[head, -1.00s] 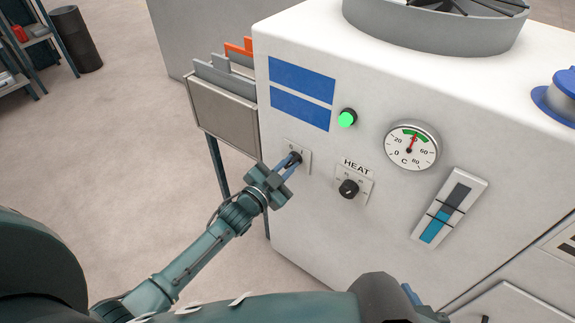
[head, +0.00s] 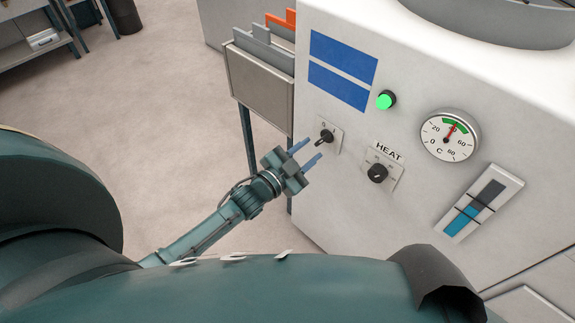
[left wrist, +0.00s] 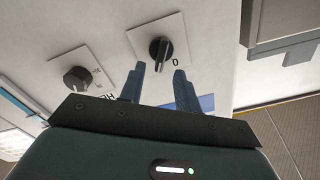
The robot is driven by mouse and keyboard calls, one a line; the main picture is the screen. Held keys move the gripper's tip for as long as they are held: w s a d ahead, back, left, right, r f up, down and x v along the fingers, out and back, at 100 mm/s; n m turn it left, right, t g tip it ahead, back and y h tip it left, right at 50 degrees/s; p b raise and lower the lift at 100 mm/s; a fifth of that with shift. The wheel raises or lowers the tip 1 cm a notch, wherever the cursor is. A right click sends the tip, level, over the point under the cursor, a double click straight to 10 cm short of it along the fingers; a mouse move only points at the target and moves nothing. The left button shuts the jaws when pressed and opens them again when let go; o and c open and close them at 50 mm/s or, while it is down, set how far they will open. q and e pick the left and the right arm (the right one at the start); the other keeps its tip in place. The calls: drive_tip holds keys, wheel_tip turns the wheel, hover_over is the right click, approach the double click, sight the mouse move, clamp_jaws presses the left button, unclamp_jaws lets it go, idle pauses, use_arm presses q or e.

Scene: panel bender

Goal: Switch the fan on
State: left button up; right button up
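The switch (head: 325,137), a small black rotary knob on a pale plate, sits on the white machine's front, below the blue panels. In the left wrist view the knob (left wrist: 162,52) shows beyond the fingertips, with a "0" mark beside it. Its handle slants down-left in the head view; I cannot tell which mark it is set to. My left gripper (head: 313,149) is open and empty, just in front of and below the knob, apart from it. The fan housing (head: 480,22) on the machine's top is mostly cut off. My right gripper is not in view.
Close by on the front are the HEAT knob (head: 377,173), a lit green lamp (head: 385,100), a round gauge (head: 450,134) and a blue level indicator (head: 480,207). The floor to the left is open.

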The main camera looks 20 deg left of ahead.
use_arm(q)
drive_tip(key=v, duration=0.9)
